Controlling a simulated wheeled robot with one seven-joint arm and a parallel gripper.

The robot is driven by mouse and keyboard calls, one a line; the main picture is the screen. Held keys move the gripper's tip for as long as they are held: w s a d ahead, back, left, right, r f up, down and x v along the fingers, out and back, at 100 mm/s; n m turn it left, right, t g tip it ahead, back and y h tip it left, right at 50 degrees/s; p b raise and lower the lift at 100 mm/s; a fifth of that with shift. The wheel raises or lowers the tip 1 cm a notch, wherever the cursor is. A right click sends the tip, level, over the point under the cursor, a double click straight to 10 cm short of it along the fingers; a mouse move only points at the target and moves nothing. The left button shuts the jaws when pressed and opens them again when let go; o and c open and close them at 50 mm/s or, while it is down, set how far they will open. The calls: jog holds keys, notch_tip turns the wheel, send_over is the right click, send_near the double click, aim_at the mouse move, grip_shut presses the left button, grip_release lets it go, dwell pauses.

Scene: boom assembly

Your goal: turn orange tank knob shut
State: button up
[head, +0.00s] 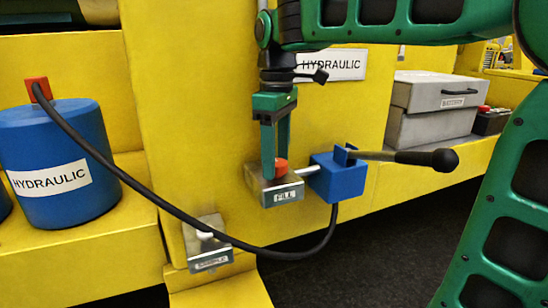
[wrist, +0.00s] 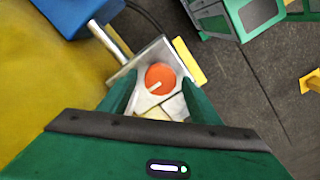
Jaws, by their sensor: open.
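The orange knob (head: 281,166) sits on top of a grey metal block (head: 284,194) labelled FILL, low on the yellow wall. In the wrist view the knob (wrist: 160,78) is round with a pale line from its middle toward the lower left. My gripper (head: 275,172) points down at the block. In the wrist view its two fingers (wrist: 160,95) are open, one on each side near the knob's lower edge. I see gaps beside the knob and cannot tell whether either finger touches it. In the head view a finger partly hides the knob's left side.
A blue block with a black-handled lever (head: 428,158) stands just right of the knob, joined by a metal rod. A black hose (head: 150,197) runs from it to the orange-red cap on the blue HYDRAULIC tank (head: 55,150). Another metal block (head: 208,243) is lower left. A grey box (head: 432,110) sits right.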

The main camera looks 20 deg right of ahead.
jog(key=shift+c, duration=0.3)
jog(key=c, duration=1)
jog(key=m, duration=1.3)
jog(key=shift+m, duration=2.4)
jog(key=shift+w, duration=0.1)
